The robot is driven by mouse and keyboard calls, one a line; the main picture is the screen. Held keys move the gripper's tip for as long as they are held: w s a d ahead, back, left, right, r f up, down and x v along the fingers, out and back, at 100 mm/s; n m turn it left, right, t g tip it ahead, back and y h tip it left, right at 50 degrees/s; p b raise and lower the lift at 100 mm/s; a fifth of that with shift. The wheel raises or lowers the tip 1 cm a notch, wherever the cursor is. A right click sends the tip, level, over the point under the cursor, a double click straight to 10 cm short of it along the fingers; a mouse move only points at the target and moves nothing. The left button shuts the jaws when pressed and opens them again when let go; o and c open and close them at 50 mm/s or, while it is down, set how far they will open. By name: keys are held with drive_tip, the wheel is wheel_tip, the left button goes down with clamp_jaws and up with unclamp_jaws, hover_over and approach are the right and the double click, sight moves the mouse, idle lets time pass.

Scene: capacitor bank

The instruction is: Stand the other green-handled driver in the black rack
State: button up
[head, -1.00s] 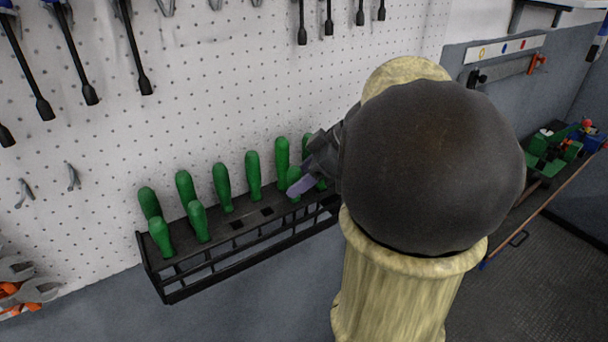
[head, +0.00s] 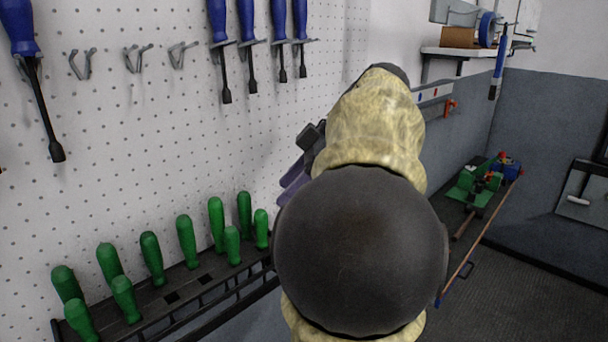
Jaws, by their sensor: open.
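The black rack (head: 150,302) is fixed low along the pegboard and holds several green-handled drivers, such as one in the back row (head: 186,241) and one in the front row (head: 232,245). Their handles stand upright; their shafts are hidden. Two square front-row slots, one of them here (head: 172,297), look empty. My gripper (head: 287,190) is above and to the right of the rack's handles, with purplish fingers apart and no driver seen between them. My arm hides part of the gripper and the rack's right end. I see no green-handled driver clearly outside the rack.
Blue-handled drivers (head: 247,35) hang on the pegboard (head: 110,150) above, beside empty hooks (head: 137,60). At the right, a low bench (head: 465,232) holds a green and blue tool (head: 480,182). A wall shelf (head: 465,53) is at the upper right. The floor at the lower right is clear.

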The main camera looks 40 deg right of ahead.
drive_tip(key=shift+v, duration=1.55)
drive_tip(key=shift+f, duration=0.1)
